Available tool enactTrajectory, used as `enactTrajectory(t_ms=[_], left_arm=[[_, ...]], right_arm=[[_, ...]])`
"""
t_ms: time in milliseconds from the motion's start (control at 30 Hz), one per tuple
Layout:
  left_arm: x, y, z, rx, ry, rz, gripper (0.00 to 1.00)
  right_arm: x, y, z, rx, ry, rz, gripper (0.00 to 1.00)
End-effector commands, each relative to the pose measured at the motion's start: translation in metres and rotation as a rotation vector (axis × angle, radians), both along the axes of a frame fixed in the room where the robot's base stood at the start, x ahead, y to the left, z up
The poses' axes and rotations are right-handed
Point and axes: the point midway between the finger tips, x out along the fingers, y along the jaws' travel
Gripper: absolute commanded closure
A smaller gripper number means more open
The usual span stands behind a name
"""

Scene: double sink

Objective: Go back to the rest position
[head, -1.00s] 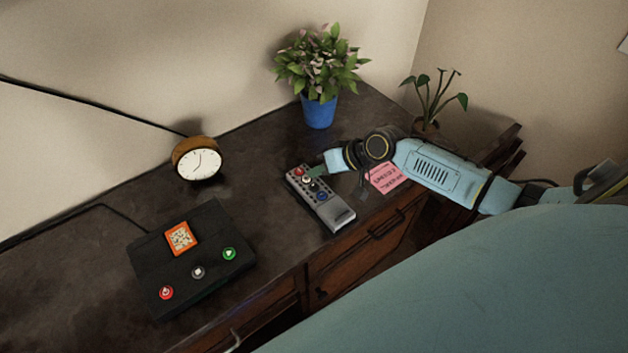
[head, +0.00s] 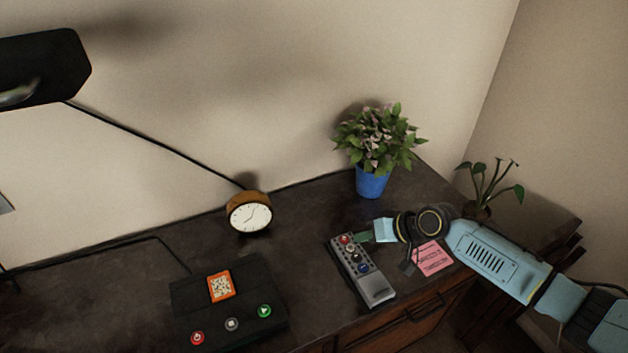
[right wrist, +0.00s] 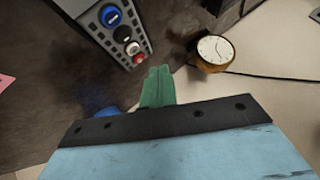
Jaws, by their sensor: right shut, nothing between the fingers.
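My right gripper (head: 364,237) is over the dark dresser top, with its green fingers close to the button end of a grey remote (head: 375,289). In the right wrist view the green fingers (right wrist: 158,86) are pressed together with nothing between them. The remote (right wrist: 113,30) lies beyond them there, with blue, black, white and red buttons. I cannot tell whether the fingertips touch it. My right arm comes in from the lower right. My left gripper is not in view.
A black box with coloured buttons (head: 252,291) lies left of the remote. A round clock (head: 249,214), a blue potted plant (head: 372,182) and a smaller plant (head: 487,190) stand toward the back. A pink note (head: 433,258) lies by my wrist. A black screen-like object (head: 40,68) hangs upper left.

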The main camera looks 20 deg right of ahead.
Motion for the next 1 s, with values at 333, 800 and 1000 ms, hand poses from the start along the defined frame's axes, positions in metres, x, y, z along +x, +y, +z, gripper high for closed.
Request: enactTrajectory(t_ms=[333, 800, 1000], left_arm=[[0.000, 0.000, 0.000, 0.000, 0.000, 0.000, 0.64], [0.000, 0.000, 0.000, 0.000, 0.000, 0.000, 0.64], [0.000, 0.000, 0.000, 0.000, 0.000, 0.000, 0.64]], right_arm=[[-0.065, 0.070, -0.023, -0.091, 0.038, 0.184, 1.00], [-0.203, 0.108, 0.000, -0.454, 0.130, 0.263, 1.00], [-0.234, 0.092, 0.016, -0.544, 0.193, 0.197, 1.00]])
